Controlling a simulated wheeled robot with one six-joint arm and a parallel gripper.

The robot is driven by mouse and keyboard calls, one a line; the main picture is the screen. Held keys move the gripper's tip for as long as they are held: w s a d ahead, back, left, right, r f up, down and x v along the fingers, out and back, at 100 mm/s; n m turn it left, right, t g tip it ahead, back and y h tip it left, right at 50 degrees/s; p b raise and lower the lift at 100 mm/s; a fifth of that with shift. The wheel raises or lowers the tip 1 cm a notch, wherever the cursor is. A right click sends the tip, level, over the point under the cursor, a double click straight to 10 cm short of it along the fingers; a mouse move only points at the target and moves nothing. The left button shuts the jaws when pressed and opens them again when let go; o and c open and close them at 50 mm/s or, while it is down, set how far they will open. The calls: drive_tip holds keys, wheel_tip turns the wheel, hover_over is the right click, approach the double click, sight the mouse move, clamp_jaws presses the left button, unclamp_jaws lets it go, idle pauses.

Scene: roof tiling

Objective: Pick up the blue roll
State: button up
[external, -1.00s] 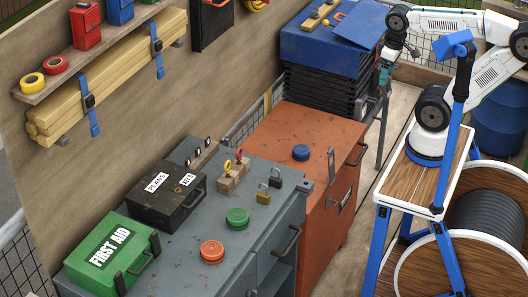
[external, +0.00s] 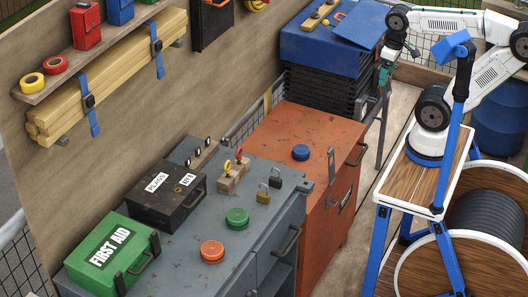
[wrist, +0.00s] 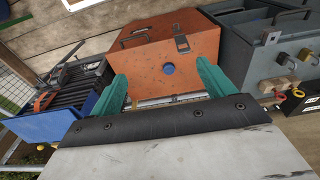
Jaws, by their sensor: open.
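The blue roll (external: 301,152) lies flat on top of the orange cabinet (external: 290,128), near its front right part. In the wrist view the blue roll (wrist: 168,69) shows small and beyond the fingers, between them. My gripper (external: 385,72) is at the upper right in the external view, beside the blue-topped black stack and well apart from the roll. In the wrist view my gripper (wrist: 161,85) has its two green fingers wide apart with nothing between them.
A green roll (external: 237,218) and an orange roll (external: 212,251) lie on the grey cabinet, with padlocks (external: 264,196), a black case (external: 168,197) and a green first aid box (external: 112,252). A blue-topped black stack (external: 322,87) stands behind the orange cabinet. The cabinet top around the blue roll is clear.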

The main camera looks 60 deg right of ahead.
drive_tip(key=w+a+f+m+g+y, duration=0.4)
drive_tip(key=w+a+f+m+y, duration=0.15)
drive_tip(key=w+a+y, duration=0.25)
drive_tip(key=m+t+y, duration=0.5)
drive_tip(key=m+t, duration=0.6)
drive_tip(key=m, duration=0.6)
hover_over(296, 152)
drive_tip(key=s+a, duration=0.2)
drive_tip(key=s, duration=0.3)
wheel_tip(296, 152, down, 21)
drive_tip(key=d+f+m+t+h, duration=0.1)
drive_tip(key=d+f+m+h, duration=0.1)
drive_tip(key=f, duration=0.3)
drive_tip(key=d+f+m+t+h, duration=0.1)
drive_tip(key=d+f+m+h, duration=0.1)
drive_tip(key=f, duration=0.3)
drive_tip(key=d+f+m+h, duration=0.1)
drive_tip(key=d+f+m, duration=0.2)
drive_tip(key=f, duration=0.2)
drive_tip(key=shift+s+d+f+t+h, duration=0.1)
drive_tip(key=shift+s+t+h, duration=0.1)
drive_tip(key=shift+t+h, duration=0.2)
drive_tip(key=x, duration=0.7)
drive_tip(key=shift+w, duration=0.25)
drive_tip(key=c, duration=1.1)
